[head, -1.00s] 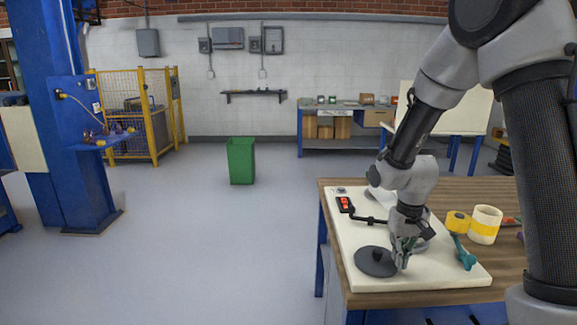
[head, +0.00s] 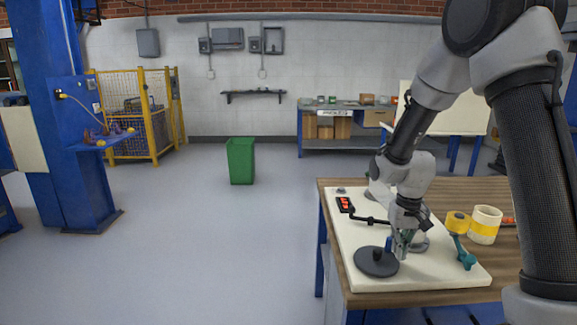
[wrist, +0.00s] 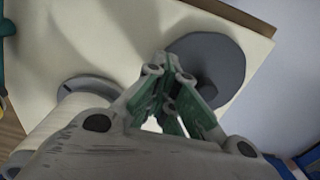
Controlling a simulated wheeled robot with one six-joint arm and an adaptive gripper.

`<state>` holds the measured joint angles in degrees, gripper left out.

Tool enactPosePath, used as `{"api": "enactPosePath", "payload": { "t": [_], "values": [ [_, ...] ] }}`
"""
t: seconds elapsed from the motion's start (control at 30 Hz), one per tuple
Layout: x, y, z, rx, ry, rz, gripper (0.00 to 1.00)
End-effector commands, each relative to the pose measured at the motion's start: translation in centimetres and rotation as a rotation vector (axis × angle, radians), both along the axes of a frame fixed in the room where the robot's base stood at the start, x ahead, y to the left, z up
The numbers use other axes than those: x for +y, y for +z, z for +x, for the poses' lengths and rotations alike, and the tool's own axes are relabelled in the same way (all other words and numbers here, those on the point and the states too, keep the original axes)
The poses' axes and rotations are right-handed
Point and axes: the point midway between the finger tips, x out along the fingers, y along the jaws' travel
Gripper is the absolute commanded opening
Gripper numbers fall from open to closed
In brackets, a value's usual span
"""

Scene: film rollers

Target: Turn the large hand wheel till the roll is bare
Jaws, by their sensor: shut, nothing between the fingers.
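The large hand wheel (head: 374,268) is a flat dark grey disc near the front of the cream board (head: 440,277), with a dark hub in its middle. An upright blue part (head: 389,244) shows at its far right edge, beside my gripper. My gripper (head: 403,257) is shut and empty just right of the wheel. In the wrist view the shut green fingers (wrist: 168,75) overlap the left edge of the wheel (wrist: 205,58); I cannot tell if they touch it. A cream roll (wrist: 52,132) shows at the lower left there, partly hidden by my gripper.
A black and red display box (head: 345,204) and a black arm lie at the board's back. A teal tool (head: 466,259), a yellow roll (head: 457,222) and a cream-yellow roll (head: 482,238) are to the right. A green bin (head: 240,161) stands on open floor.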

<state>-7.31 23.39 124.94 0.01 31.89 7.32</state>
Motion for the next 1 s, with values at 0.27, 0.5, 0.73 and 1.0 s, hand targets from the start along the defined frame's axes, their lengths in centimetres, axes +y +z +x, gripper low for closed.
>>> {"api": "enactPosePath", "payload": {
  "t": [0.27,0.5,0.73,1.0],
  "values": [
    [0.1,0.0,2.2,-0.005,0.001,0.0,0.0],
    [0.1,0.0,2.3,-0.005,0.001,0.001,0.0],
    [0.7,0.1,3.2,-0.006,0.002,0.001,0.0],
    [1.4,0.1,4.5,-0.005,0.001,0.001,0.0]
  ]
}}
